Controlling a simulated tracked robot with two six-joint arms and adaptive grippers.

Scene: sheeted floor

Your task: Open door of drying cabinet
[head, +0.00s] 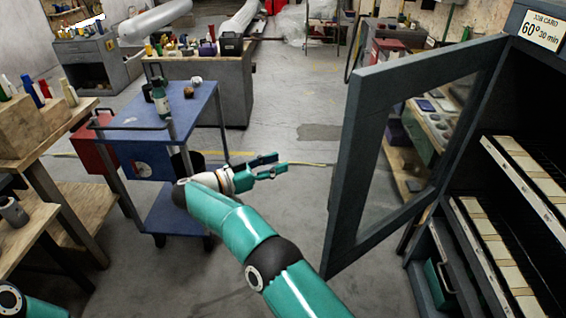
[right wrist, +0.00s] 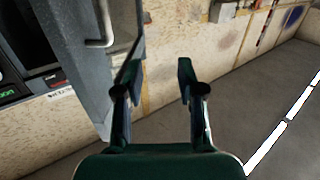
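The drying cabinet (head: 514,20) stands at the right of the head view, with its dark interior exposed. Its framed glass door (head: 361,150) stands wide open, swung out to the left. My right gripper (head: 278,165) is open and empty, left of the door's free edge and apart from it in the head view. In the right wrist view my right gripper (right wrist: 157,78) has its fingers spread. A grey panel, likely the door, with a bar handle (right wrist: 100,32) shows beyond the left finger. My left gripper is out of view; a bit of my left arm shows at the bottom left.
Trays (head: 512,165) fill the cabinet shelves. A blue cart (head: 185,118) with bottles stands behind and left of my right arm. Wooden benches (head: 70,195) line the left side. The grey floor between cart and door is clear.

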